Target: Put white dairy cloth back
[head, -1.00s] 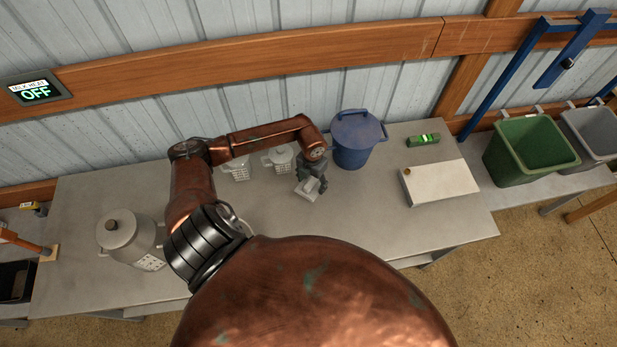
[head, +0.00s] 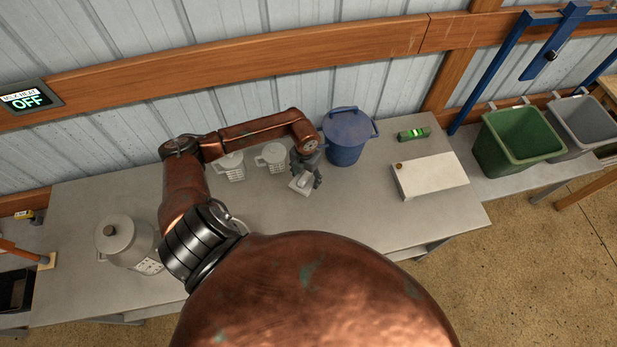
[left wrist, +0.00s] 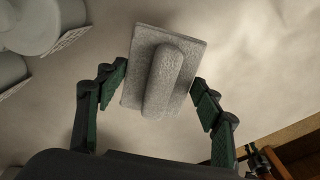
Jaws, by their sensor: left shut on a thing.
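The white dairy cloth (head: 301,184) is a small pale rectangle with a raised ridge along its middle. My left gripper (head: 305,180) is shut on it above the grey table, in front of the blue lidded bucket. In the left wrist view the cloth (left wrist: 163,75) sits between the two green-padded fingers of the left gripper (left wrist: 160,100), its ridge facing the camera. The cloth's height above the table is hard to tell. My right gripper is not in view.
On the table (head: 385,225) stand two measuring jugs (head: 272,157), a blue bucket (head: 346,138), a lidded metal pot (head: 125,242), a green level (head: 413,134) and a white box (head: 431,175). The front middle table is clear.

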